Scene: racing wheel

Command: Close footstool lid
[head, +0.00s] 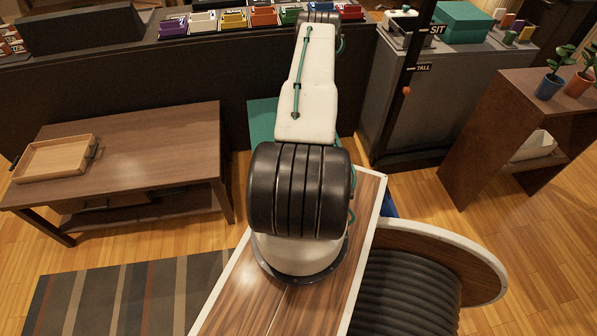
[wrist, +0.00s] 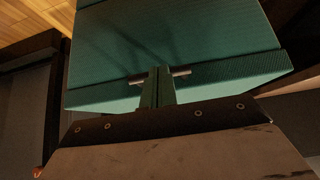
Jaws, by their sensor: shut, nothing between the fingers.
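The teal footstool (head: 262,125) stands on the floor behind my arm in the head view, which hides most of it. In the wrist view a broad teal panel of the footstool (wrist: 165,40) fills the upper middle, with a paler teal strip below it. I cannot tell how far the lid is open. My gripper (wrist: 158,78) is shut and empty, its narrow fingers in front of the teal surface. Whether the fingertips touch it is unclear. The head view does not show the fingers.
A wooden coffee table (head: 150,145) with a tray (head: 55,158) stands left of the footstool. A grey cabinet (head: 415,105) and a brown shelf (head: 490,130) stand to the right. A dark counter (head: 120,95) runs behind. A striped rug (head: 130,300) lies at front left.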

